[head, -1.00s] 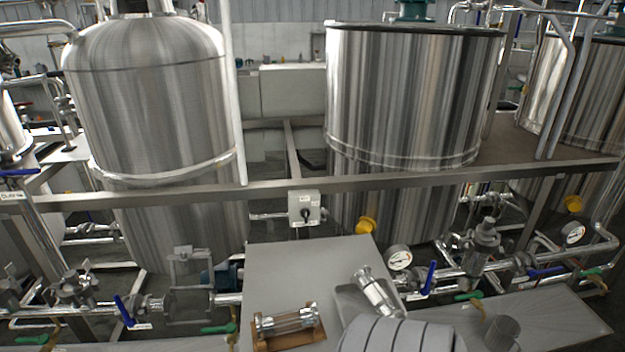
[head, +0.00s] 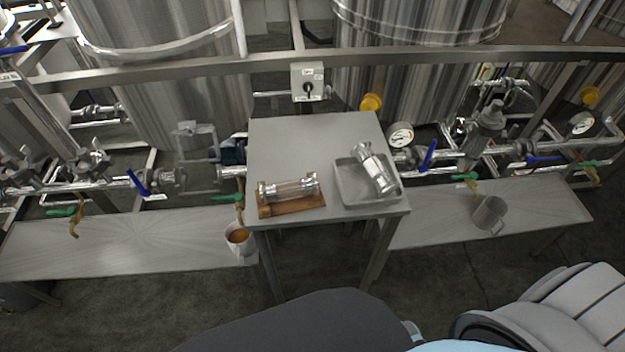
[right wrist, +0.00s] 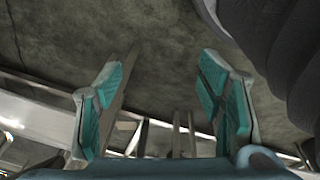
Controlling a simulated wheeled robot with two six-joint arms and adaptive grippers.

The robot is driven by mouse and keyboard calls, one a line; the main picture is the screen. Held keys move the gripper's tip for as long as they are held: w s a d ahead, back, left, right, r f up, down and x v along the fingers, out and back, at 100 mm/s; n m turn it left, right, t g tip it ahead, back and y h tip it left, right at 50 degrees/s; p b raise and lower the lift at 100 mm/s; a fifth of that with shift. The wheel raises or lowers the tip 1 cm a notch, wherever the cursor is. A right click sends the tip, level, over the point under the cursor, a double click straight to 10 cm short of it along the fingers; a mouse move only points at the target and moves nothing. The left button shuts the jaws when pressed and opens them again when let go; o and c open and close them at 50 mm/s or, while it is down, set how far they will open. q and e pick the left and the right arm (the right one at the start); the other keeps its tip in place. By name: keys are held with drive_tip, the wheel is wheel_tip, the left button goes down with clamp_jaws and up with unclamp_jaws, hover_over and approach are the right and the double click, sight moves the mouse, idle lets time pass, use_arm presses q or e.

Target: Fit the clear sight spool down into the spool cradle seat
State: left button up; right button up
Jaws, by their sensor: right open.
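A second spool (head: 373,168), metal-ended with a pale middle, lies tilted in a grey tray at the table's right. Left of the table, a metal bracket (head: 181,130) stands over a gap in the pipe line; I cannot tell whether this is the cradle seat. My right gripper (right wrist: 160,98) is open and empty in the right wrist view, above the floor. My left gripper is not in view.
The grey table (head: 275,145) is bare at its back. A mug (head: 238,243) of brown liquid stands on the left low bench (head: 130,240). A grey cup (head: 489,214) is on the right bench. Pipes with blue and green valve handles run along both sides, below large steel tanks.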

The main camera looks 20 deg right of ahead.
drive_tip(key=w+r+n+t+p, duration=0.1)
drive_tip(key=w+r, duration=0.7)
drive_tip(key=w, duration=0.2)
wheel_tip(320, 180, up, 38)
drive_tip(key=n+t+y+p, duration=0.1)
drive_tip(key=n+y+p, duration=0.35)
drive_tip(key=n, duration=0.95)
hover_over(294, 186)
drive_tip(key=s+d, duration=0.5)
drive_tip(key=shift+n, duration=0.5)
drive_tip(key=b+x, duration=0.1)
drive_tip(key=x, duration=0.3)
drive_tip(key=b+x, duration=0.1)
drive_tip(key=x, duration=0.4)
drive_tip(key=w+b+x, duration=0.1)
drive_tip(key=x, duration=0.4)
drive_tip(key=shift+a+r, duration=0.2)
drive_tip(key=shift+a, duration=0.05)
drive_tip(key=shift+w+f, duration=0.1)
drive_tip(key=shift+f, duration=0.1)
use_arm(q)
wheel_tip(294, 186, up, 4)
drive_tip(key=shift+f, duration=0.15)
use_arm(e)
drive_tip(key=shift+r, duration=0.1)
clamp_jaws()
